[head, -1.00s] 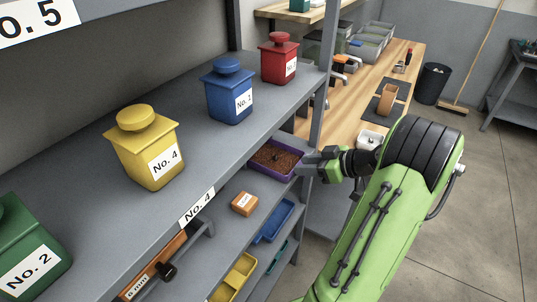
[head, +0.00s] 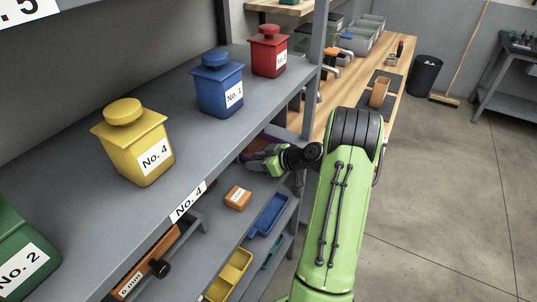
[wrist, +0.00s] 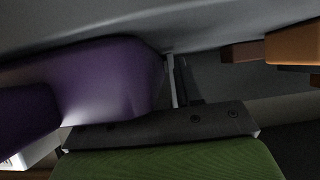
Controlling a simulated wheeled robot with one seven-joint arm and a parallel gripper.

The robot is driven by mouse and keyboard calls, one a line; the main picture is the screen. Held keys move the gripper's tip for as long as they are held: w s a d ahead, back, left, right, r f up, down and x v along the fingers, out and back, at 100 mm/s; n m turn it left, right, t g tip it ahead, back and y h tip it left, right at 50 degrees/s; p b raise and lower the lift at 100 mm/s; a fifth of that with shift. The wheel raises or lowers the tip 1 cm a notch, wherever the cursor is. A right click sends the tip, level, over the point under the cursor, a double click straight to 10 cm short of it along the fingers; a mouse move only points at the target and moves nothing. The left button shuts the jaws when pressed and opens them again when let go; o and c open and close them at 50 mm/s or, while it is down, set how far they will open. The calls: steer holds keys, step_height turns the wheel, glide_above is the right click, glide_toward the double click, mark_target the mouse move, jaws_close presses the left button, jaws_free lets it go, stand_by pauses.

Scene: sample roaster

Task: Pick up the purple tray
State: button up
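The purple tray (head: 285,142), with brown contents, is on the level below the top shelf in the head view, partly hidden by the shelf edge and my gripper. My gripper (head: 262,164) reaches in from the right and overlaps the tray's near side. In the wrist view the purple tray (wrist: 110,80) fills the left side, very close to the gripper's grey mount. A thin finger-like part (wrist: 176,82) stands just right of the tray wall. The fingertips are not clear, so I cannot tell whether they are closed on the tray.
An orange block (head: 237,197), a blue tray (head: 268,215) and a yellow tray (head: 229,275) are nearer on lower levels. Yellow (head: 133,142), blue (head: 218,86) and red (head: 269,51) canisters stand on the top shelf. A shelf post (head: 315,75) is close to my arm. Open floor lies right.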

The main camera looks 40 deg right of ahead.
jaws_close()
steer(key=shift+s, duration=0.1)
steer(key=shift+r, duration=0.15)
